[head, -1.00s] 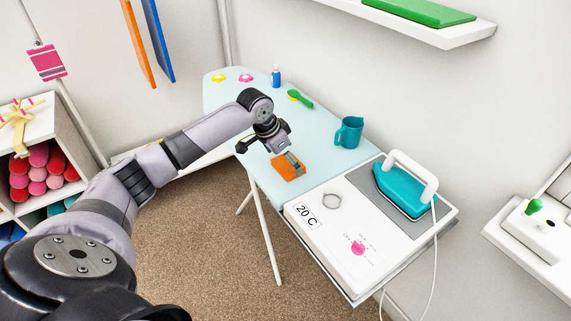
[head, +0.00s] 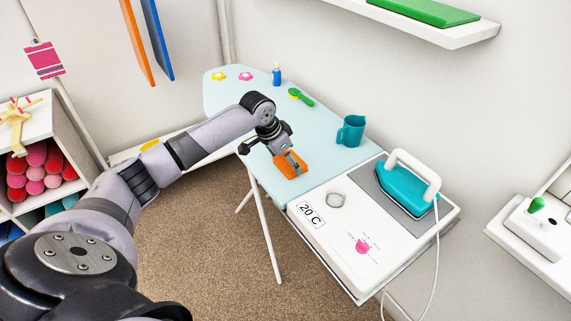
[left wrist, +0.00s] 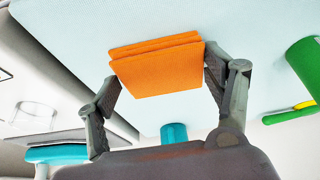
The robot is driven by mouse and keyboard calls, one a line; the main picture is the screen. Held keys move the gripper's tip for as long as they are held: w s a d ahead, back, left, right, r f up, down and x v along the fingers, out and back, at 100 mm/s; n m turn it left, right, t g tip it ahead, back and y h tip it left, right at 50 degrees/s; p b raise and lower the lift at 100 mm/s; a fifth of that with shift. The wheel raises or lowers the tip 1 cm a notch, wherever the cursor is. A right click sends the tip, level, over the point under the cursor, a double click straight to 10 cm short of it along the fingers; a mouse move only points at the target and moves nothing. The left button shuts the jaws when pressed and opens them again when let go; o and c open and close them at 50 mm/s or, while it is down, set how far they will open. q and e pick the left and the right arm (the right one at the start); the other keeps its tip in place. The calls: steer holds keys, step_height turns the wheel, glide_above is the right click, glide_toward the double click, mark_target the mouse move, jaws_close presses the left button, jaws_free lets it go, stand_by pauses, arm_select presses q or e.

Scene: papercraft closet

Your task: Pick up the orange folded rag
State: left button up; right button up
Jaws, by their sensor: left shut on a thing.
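The orange folded rag (head: 291,167) is between the fingers of my left gripper (head: 289,161), at the edge of the pale blue ironing board (head: 318,128). In the left wrist view the rag (left wrist: 158,68) shows as folded layers, with a finger of the left gripper (left wrist: 160,80) against each side. The left gripper is shut on it. Whether the rag touches the board or is just above it I cannot tell. My right gripper is not in view.
A teal mug (head: 350,131), a green brush (head: 300,97) and a blue bottle (head: 277,74) stand or lie on the board. The white iron rest (head: 345,243) with a teal iron (head: 405,188) is close to the rag's right. A shelf (head: 440,30) hangs above.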

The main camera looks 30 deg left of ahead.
arm_select(q)
steer(key=shift+w+d, duration=0.15)
steer(key=shift+w+r, duration=0.1)
steer(key=shift+r, duration=0.05)
step_height(320, 180, up, 20)
steer(key=b, duration=0.1)
steer(key=shift+f, duration=0.2)
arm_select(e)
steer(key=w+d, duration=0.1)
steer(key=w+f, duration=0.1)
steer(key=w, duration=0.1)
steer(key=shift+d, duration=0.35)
arm_select(q)
steer(key=o, duration=0.4)
steer(key=c, duration=0.6)
steer(key=shift+o, duration=0.2)
steer(key=shift+d, duration=0.15)
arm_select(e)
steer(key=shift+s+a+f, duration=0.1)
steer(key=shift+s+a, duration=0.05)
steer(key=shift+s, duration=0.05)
